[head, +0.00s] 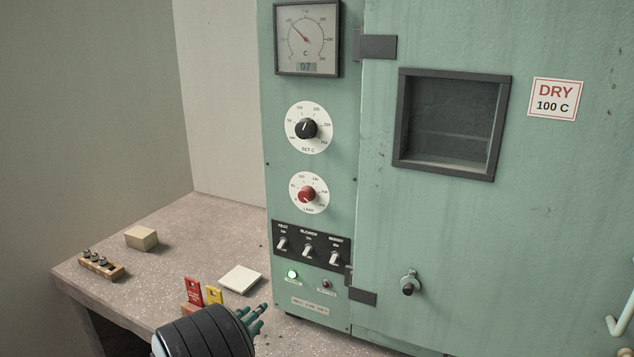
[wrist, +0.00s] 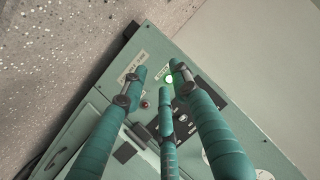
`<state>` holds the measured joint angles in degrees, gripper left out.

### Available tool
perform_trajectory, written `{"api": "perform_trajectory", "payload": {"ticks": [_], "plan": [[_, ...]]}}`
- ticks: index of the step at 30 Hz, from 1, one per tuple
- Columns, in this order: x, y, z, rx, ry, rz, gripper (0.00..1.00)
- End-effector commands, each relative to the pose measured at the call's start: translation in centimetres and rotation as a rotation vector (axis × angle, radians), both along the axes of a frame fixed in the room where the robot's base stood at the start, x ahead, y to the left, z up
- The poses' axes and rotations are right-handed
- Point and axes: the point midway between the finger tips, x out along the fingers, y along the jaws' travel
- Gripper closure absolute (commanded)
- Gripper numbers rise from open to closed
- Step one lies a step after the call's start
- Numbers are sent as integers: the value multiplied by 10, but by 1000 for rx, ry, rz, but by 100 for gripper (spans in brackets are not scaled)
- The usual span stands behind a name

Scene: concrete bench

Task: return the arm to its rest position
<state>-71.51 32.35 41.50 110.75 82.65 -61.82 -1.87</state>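My gripper (head: 256,318) shows at the bottom of the head view, with its dark banded wrist and green fingers pointing right, in front of the lower left part of the green oven (head: 435,230). In the wrist view my gripper (wrist: 157,88) has its three green wrapped fingers spread apart, with nothing between them. Beyond the fingertips the wrist view shows the oven's switch panel (wrist: 205,100), the lit green lamp (wrist: 169,79) and the red lamp (wrist: 144,104). The rest of my arm is out of the head view.
A white tile (head: 241,279), a red tag (head: 194,291) and a yellow tag (head: 214,295) are close to my gripper. A tan block (head: 141,238) and a wooden holder (head: 101,266) lie farther left. The concrete bench (head: 190,235) has bare room between them. The oven door is shut.

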Motion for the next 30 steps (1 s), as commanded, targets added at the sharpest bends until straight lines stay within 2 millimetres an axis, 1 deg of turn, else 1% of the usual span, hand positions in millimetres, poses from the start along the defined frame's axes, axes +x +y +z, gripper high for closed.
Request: {"api": "perform_trajectory", "payload": {"ticks": [4,10,13,17,19,30], "plan": [[6,-17,23,-38,-73,-62,71],[6,-43,57,-125,-170,-141,71],[5,-53,76,-180,-222,-170,71],[7,-61,103,-253,-297,-187,71],[16,-66,115,-280,-329,-189,71],[90,-100,114,-274,-323,-186,71]]}}
